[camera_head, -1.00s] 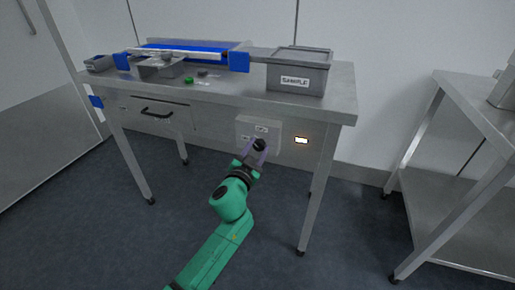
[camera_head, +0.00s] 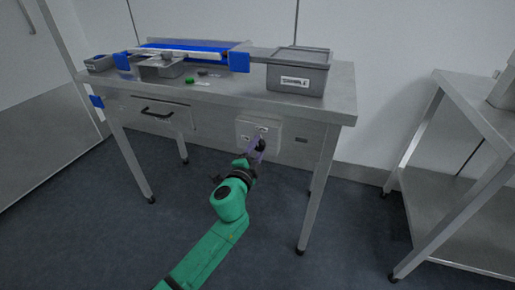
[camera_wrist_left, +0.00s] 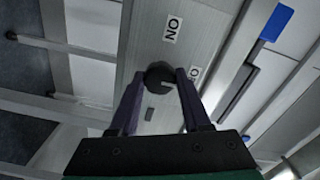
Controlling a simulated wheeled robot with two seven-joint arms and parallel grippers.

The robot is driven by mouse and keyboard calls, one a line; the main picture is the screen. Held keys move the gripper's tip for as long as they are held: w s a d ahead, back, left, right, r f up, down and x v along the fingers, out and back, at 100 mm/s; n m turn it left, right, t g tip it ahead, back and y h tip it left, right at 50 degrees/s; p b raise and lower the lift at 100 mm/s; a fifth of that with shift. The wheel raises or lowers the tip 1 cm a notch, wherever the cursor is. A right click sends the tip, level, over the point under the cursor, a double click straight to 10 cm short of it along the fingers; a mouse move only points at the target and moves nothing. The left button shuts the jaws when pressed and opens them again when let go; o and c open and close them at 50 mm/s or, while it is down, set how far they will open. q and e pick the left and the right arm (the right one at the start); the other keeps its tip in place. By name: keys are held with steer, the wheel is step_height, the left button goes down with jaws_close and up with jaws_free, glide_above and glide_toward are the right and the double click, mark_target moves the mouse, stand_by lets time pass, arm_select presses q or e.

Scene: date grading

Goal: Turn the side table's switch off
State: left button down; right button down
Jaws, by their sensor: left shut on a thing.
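The switch is a black round knob (camera_head: 261,145) on a light grey box (camera_head: 258,128) under the side table's front edge. In the left wrist view the knob (camera_wrist_left: 158,74) sits between the two purple fingers, with a pale mark on its right side. My left gripper (camera_head: 256,147) is shut on the knob, its fingers tilted in the head view. White labels with dark letters (camera_wrist_left: 173,27) show on the box. The small indicator window (camera_head: 301,140) right of the box is dark. My right gripper is not in view.
The steel side table (camera_head: 220,94) carries a blue conveyor (camera_head: 190,50), a grey labelled bin (camera_head: 298,72) and small green and dark pieces. A drawer with a black handle (camera_head: 157,114) is left of the box. Another steel table (camera_head: 480,96) stands right.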

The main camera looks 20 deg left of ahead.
arm_select(q)
steer(key=shift+f+m, duration=0.15)
steer(key=shift+m, duration=0.15)
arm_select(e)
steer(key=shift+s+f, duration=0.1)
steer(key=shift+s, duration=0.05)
arm_select(q)
steer(key=shift+c, duration=1.8)
jaws_free()
steer(key=shift+s, duration=0.2)
steer(key=s+a, duration=0.1)
steer(key=s, duration=1.3)
steer(key=shift+s+b, duration=0.15)
steer(key=shift+b, duration=0.3)
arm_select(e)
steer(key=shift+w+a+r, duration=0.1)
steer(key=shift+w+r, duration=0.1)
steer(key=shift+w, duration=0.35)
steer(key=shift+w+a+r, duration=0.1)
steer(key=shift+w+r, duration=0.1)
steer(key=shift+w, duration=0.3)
